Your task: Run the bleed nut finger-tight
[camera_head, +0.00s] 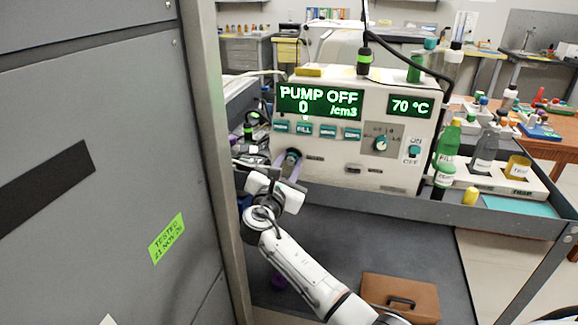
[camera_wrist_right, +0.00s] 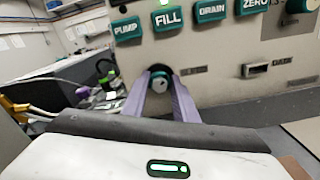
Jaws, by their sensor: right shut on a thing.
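The classifier (camera_head: 330,140) is a white box with green displays reading "PUMP OFF", "0 /cm3" and "70 °C". The fingers partly hide the nut's sides. My left gripper is not in view.
A large grey cabinet (camera_head: 100,160) stands close on the left of my right arm. Green bottles (camera_head: 445,150) and a white tray (camera_head: 495,180) stand right of the classifier. A brown case (camera_head: 400,295) lies lower down. Dark grey surface in front is mostly clear.

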